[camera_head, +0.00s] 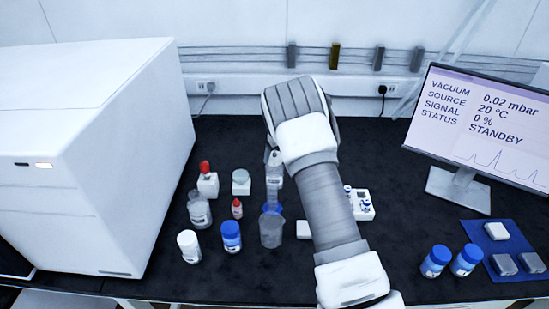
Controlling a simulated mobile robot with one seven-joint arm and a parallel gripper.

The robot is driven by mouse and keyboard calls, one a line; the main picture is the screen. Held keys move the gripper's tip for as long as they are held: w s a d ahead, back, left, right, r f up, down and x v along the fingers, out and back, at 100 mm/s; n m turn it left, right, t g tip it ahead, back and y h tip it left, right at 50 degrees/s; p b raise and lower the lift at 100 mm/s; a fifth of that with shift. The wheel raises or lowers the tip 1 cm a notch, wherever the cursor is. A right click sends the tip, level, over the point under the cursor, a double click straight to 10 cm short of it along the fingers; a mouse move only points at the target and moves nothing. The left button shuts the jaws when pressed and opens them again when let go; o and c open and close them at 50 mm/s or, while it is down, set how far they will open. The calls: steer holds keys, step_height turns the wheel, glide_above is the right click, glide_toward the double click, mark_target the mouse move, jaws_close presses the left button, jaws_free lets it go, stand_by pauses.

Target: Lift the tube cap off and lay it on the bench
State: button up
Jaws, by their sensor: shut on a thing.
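My gripper (274,158) is in the middle of the bench, with my arm reaching over from the lower right. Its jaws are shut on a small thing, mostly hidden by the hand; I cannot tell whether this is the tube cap. Just below the jaws in the picture stands a clear narrow cylinder with a blue foot (272,208). I cannot tell whether the gripper touches it. The dark bench (400,240) lies under everything.
Near the gripper stand a beaker (271,231), a clear bottle (199,210), a blue-capped jar (231,236), a white-capped jar (189,246) and a vial rack (361,205). A white instrument (90,150) fills the left; a monitor (480,125) stands right.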

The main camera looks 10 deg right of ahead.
mark_target(276, 156)
steer(key=shift+r, duration=0.1)
steer(key=shift+r, duration=0.5)
step_height(276, 156, up, 3)
steer(key=shift+f, duration=0.15)
steer(key=s+d+r, duration=0.5)
steer(key=d+r, duration=0.5)
steer(key=r, duration=0.1)
steer(key=shift+d+p, duration=0.3)
steer(key=shift+p, duration=0.1)
